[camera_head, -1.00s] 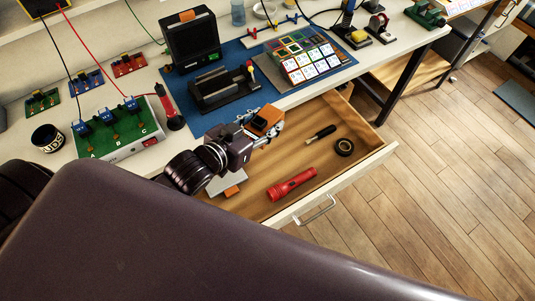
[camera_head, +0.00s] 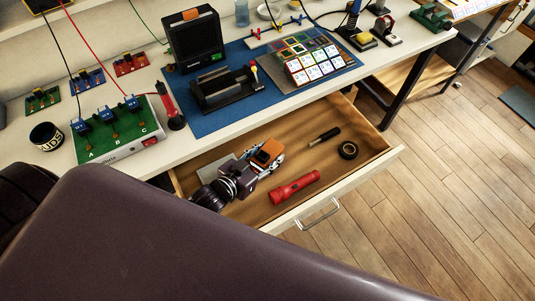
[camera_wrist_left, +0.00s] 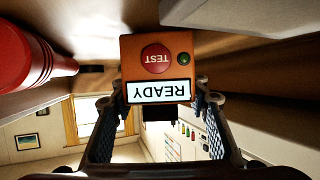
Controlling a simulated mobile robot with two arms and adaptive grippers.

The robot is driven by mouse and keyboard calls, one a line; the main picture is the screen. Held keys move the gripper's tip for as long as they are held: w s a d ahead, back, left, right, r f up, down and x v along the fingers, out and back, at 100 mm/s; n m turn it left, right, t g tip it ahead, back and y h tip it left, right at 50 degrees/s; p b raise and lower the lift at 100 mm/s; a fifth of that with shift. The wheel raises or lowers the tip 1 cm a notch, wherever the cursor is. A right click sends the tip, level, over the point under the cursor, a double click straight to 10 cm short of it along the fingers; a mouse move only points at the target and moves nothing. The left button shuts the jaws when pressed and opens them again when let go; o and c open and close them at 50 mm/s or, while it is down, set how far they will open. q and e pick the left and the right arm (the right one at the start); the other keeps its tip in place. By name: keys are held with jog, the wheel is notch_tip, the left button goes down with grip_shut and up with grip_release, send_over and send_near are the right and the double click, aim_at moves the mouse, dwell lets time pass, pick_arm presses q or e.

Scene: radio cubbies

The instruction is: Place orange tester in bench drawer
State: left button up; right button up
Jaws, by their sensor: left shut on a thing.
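The orange tester (camera_head: 266,153) is a small orange box with a dark part on its head-view side. In the left wrist view the tester (camera_wrist_left: 133,56) shows a red TEST button, a small green light and a READY label. My left gripper (camera_head: 272,163) is shut on it, with one finger on each side in the wrist view (camera_wrist_left: 155,103). Tester and gripper are inside the open bench drawer (camera_head: 345,185), toward its left part. I cannot tell whether the tester touches the drawer floor. My right gripper is not in view.
In the drawer lie a red flashlight (camera_head: 294,188), a black-handled tool (camera_head: 324,136) and a black tape roll (camera_head: 348,150). The bench above holds a blue mat (camera_head: 215,118) and a green A-B-C board (camera_head: 110,140).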

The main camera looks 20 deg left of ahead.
aim_at(260, 161)
pick_arm(q)
jog(key=o, duration=1.2)
jog(key=shift+o, duration=0.2)
jog(key=v, duration=0.6)
jog(key=shift+s+r, duration=0.1)
jog(key=shift+s, duration=0.2)
jog(key=shift+s+a+r, duration=0.15)
jog(key=shift+s+r, duration=0.1)
jog(key=shift+s, duration=0.2)
